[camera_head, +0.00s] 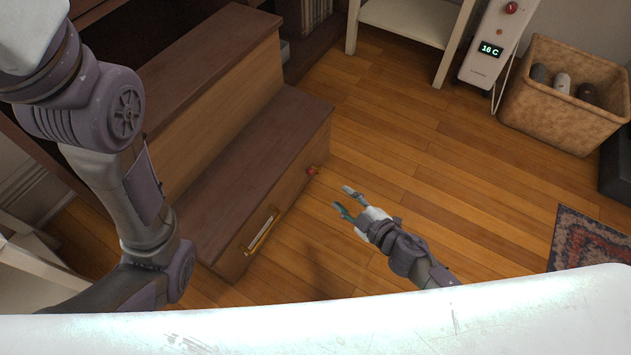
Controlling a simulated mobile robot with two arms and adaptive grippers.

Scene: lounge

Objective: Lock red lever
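A small red lever (312,170) sits on the front face of the lower wooden step (290,190), near its far right end. My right gripper (344,201) is open and empty, with its two fingers apart. In the picture it is a little below and to the right of the red lever and does not touch it. My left arm comes in from the left over the steps, and its gripper is out of the picture.
A brass handle (262,232) is on the lower step's front. A white side table (411,22), a heater (492,48) reading 16 C and a wicker basket (562,108) stand at the back right. A patterned rug (590,241) lies at right. The wooden floor (455,165) between is clear.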

